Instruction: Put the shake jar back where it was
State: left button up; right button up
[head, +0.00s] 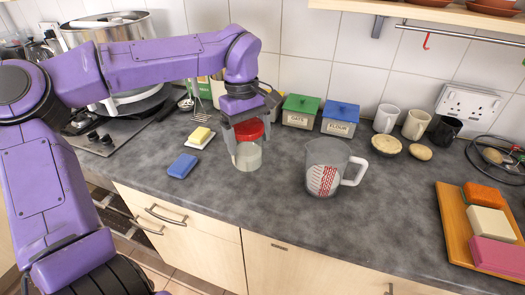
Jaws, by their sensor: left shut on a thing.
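The shake jar (248,157) is a clear jar with a red lid, in the middle of the head view. It stands upright on or just above the grey counter; I cannot tell which. My left gripper (249,143) comes down from above and is shut on the jar, with a finger on each side near the red lid. The lid is partly hidden by the gripper. My right gripper is not in the view.
A measuring jug (325,167) stands right of the jar. A blue sponge (183,166) and a butter dish (201,137) lie to the left. Green (300,110) and blue (341,118) lidded boxes stand behind. An orange board (455,226) holds blocks at right. The front counter is clear.

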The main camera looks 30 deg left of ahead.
pick_arm(q)
jog(key=w+f, duration=0.2)
jog(key=f, duration=0.1)
jog(key=w+f+p, duration=0.1)
jog(key=w+f, duration=0.1)
jog(key=f, duration=0.1)
jog(key=w+a+f, duration=0.1)
jog(key=w+f, duration=0.2)
jog(key=f, duration=0.1)
jog(key=shift+w, duration=0.1)
jog(key=o, duration=1.7)
jog(key=shift+d+f, duration=0.1)
jog(key=r, duration=0.4)
jog(key=a+r, duration=0.1)
jog(key=r, duration=0.7)
jog(key=shift+w+a+r, duration=0.15)
jog(key=shift+a, duration=0.05)
